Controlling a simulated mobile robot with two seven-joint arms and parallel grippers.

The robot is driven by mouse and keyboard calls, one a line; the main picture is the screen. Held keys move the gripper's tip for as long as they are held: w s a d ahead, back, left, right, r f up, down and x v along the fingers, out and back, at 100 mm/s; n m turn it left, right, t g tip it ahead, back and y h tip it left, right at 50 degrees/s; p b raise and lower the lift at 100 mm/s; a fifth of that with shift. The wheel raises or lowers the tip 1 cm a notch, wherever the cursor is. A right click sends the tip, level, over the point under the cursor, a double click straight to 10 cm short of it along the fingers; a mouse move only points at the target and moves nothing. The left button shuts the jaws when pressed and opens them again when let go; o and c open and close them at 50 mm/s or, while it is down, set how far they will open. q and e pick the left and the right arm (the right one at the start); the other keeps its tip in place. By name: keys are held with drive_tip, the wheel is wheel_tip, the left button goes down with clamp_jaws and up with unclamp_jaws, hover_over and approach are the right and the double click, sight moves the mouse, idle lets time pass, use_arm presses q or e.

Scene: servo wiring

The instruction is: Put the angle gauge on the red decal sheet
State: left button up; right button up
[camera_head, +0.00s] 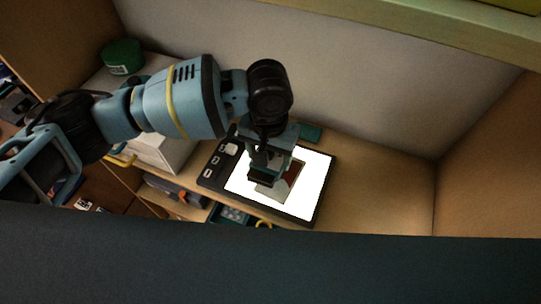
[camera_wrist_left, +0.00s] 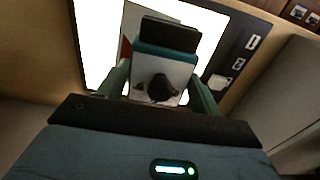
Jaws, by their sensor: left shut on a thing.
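My left gripper (camera_head: 266,162) is shut on the angle gauge, whose dark end (camera_head: 261,174) shows below the fingers in the head view. In the left wrist view the gauge (camera_wrist_left: 163,72) is a small white and teal block with a black top and a dark knob, between the two green fingers. The red decal sheet (camera_head: 294,170) lies on the bright white panel, partly hidden by my gripper and the gauge. A strip of it (camera_wrist_left: 126,48) shows beside the gauge in the left wrist view. I cannot tell whether the gauge touches the sheet.
The glowing panel has a black frame (camera_head: 323,205) with small buttons on its left side. A teal object (camera_head: 310,133) lies behind it. A white box (camera_head: 163,151) and a green round container (camera_head: 122,56) stand to the left. The wooden surface right of the panel is clear.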

sight(270, 160)
use_arm(q)
drive_tip(key=shift+w, duration=0.25)
drive_tip(key=shift+w+d, duration=0.1)
drive_tip(key=shift+w, duration=0.2)
wheel_tip(270, 160, down, 4)
drive_tip(key=shift+r, duration=0.2)
drive_tip(key=o, duration=1)
drive_tip(key=shift+f, duration=0.1)
